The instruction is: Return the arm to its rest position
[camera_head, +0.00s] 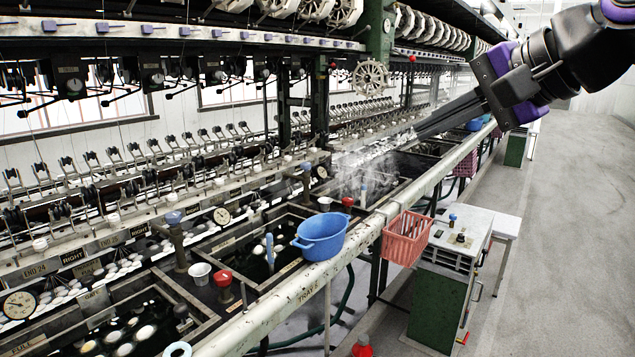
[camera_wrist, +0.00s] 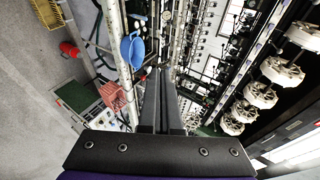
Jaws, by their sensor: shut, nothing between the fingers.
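My arm comes in from the upper right of the head view, with its purple and black wrist over the aisle side of the machine. My gripper (camera_head: 420,131) points down and to the left, its long dark fingers in front of the reeling bench near rising steam. In the wrist view my gripper (camera_wrist: 161,72) has its two fingers together at the tips, with nothing held between them. The fingers hide part of the bench behind them.
A blue tub (camera_head: 322,236) stands on the bench rail, and a pink basket (camera_head: 406,238) hangs on its aisle side. A green-sided cabinet (camera_head: 441,301) stands below. Water basins (camera_head: 262,243) and reeling hardware fill the left. The grey aisle floor (camera_head: 575,230) at right is clear.

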